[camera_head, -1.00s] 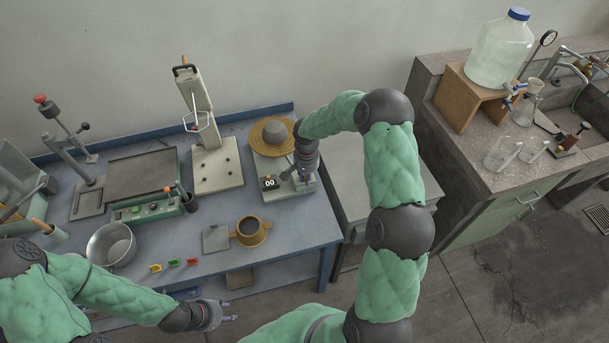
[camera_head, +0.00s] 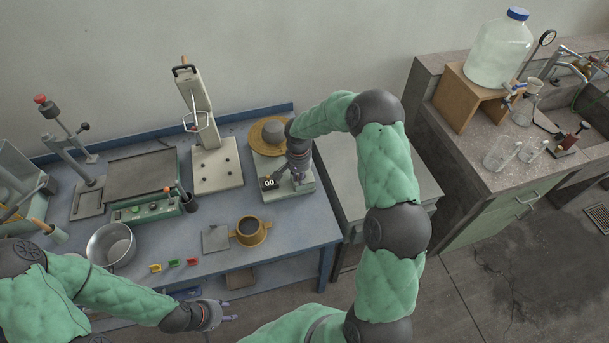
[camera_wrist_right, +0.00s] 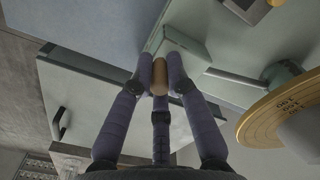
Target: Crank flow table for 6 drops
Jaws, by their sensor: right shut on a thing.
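The flow table stands at the bench's right end, with a round brass disc (camera_head: 260,136) on top and a grey mortar lump (camera_head: 273,132) on it. Its counter (camera_head: 269,183) reads 00. My right gripper (camera_head: 299,175) is at the front right of its base. In the right wrist view my right gripper (camera_wrist_right: 160,68) is shut on the tan crank handle (camera_wrist_right: 159,77), beside the pale green base (camera_wrist_right: 185,50); the brass disc (camera_wrist_right: 275,110) is at the right. My left gripper (camera_head: 228,311) hangs empty in front of the bench, its fingers apart.
A brass mould (camera_head: 264,232) and a flat grey plate (camera_head: 215,239) lie in front of the flow table. A steel bowl (camera_head: 111,245) and small coloured pieces (camera_head: 173,264) are further left. A tall pale stand (camera_head: 205,125) is behind.

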